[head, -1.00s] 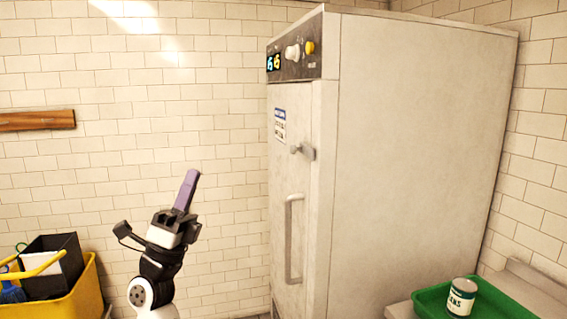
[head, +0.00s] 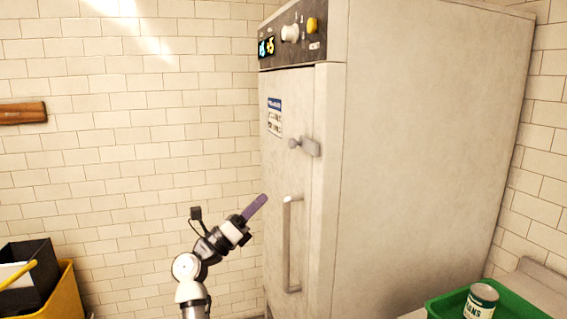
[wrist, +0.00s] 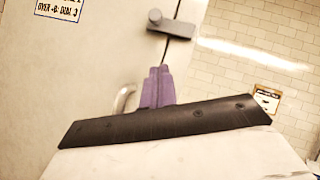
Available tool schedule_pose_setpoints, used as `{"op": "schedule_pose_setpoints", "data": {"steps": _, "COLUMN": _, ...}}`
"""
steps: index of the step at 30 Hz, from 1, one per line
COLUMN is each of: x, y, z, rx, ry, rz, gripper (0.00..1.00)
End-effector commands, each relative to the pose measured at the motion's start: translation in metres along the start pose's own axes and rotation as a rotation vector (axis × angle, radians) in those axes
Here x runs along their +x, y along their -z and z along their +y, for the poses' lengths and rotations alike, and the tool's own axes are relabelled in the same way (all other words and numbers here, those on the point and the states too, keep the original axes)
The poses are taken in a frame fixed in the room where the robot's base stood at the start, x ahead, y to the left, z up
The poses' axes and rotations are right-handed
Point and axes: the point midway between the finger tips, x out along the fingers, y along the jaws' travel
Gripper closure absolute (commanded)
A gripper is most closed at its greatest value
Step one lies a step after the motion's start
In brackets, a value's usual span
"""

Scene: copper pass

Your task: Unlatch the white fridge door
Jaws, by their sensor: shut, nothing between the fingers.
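The white fridge (head: 425,150) stands tall at the right in the head view, its door (head: 285,175) shut. A grey latch (head: 309,147) with a round knob sits on the door's right edge, above a long vertical handle (head: 287,243). The latch also shows in the wrist view (wrist: 172,24), at the top, beyond my fingers. My gripper (head: 264,198) has purple fingers, shut and empty. It points up and right toward the door, below and left of the latch, apart from it in the picture. In the wrist view the fingers (wrist: 158,70) partly cover the handle (wrist: 123,98).
A control panel (head: 303,30) with knobs tops the fridge front. A green tray (head: 440,308) with a can (head: 481,301) is at the lower right. A yellow bucket (head: 62,295) with a black bin (head: 25,270) stands at the lower left.

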Motion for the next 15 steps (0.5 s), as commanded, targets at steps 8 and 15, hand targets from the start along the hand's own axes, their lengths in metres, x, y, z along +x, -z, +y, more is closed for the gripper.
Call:
{"op": "schedule_pose_setpoints", "data": {"steps": 8, "x": 0.031, "y": -0.002, "z": -0.003, "rx": -0.001, "ry": 0.004, "rz": 0.001, "gripper": 1.0}}
{"op": "schedule_pose_setpoints", "data": {"steps": 15, "x": 0.084, "y": -0.003, "z": -0.003, "rx": -0.002, "ry": 0.004, "rz": 0.0, "gripper": 1.0}}
